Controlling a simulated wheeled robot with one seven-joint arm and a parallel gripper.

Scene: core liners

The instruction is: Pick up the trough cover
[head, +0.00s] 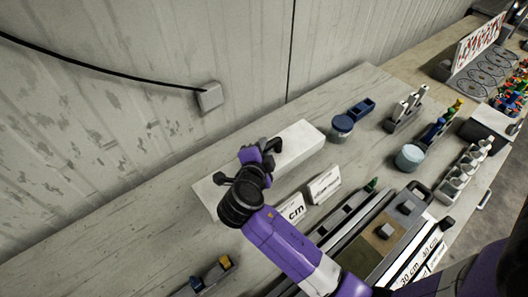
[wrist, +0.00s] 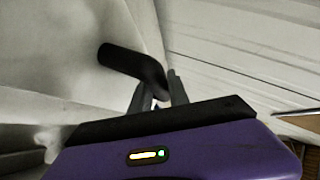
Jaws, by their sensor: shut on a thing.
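The trough cover (head: 302,143) is a long, pale box-like piece lying along the wooden bench in the head view. My purple and black gripper (head: 266,152) is over its middle and hides part of it. A dark handle (head: 275,144) shows just beyond the gripper. In the wrist view, the bent black handle (wrist: 128,62) runs between the two grey fingers of my gripper (wrist: 158,88), which is shut on it. I cannot tell whether the cover still touches the bench.
Two white label cards (head: 324,185) stand just in front of the cover. A tray with long grooves (head: 345,222) lies in front. A blue-lidded jar (head: 342,124) is near the cover's right end. A wall (head: 130,110) rises behind.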

